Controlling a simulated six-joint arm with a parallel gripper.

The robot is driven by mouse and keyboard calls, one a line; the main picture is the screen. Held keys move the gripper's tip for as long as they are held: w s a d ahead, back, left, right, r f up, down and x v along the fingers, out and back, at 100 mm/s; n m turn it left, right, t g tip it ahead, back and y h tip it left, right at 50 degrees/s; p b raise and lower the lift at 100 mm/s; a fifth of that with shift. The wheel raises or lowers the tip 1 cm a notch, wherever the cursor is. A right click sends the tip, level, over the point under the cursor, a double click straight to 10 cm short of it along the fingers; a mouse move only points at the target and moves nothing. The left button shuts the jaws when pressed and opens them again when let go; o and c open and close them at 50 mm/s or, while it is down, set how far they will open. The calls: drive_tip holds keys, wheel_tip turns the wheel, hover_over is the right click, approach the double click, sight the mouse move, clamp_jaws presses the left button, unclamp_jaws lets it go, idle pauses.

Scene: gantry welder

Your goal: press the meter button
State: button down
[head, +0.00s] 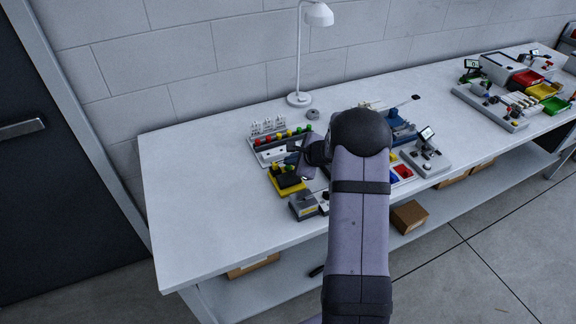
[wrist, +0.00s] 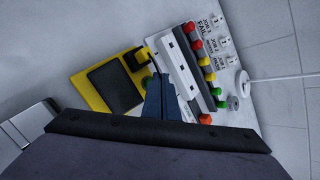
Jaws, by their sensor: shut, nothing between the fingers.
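A yellow device with a black face, probably the meter (head: 286,181), lies on the bench left of my arm. In the wrist view the yellow and black meter (wrist: 113,88) is left of my fingers. A small green round part (wrist: 148,82), possibly its button, shows at the meter's right edge, partly hidden by my fingers. My gripper (wrist: 158,76) is shut and empty, its tips between the meter and a white slotted block. I cannot tell whether they touch anything. In the head view my gripper (head: 297,149) is small and dark, above the bench near the meter.
A rack (head: 268,138) with red, yellow and green knobs stands behind the meter. A grey box (head: 303,206) is in front of it. A white lamp (head: 299,98) stands at the back. The bench's left end (head: 195,205) is clear.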

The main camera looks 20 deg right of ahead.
drive_tip(key=shift+r, duration=0.4)
drive_tip(key=shift+r, duration=0.1)
drive_tip(key=shift+r+p, duration=2.2)
drive_tip(key=shift+r, duration=0.7)
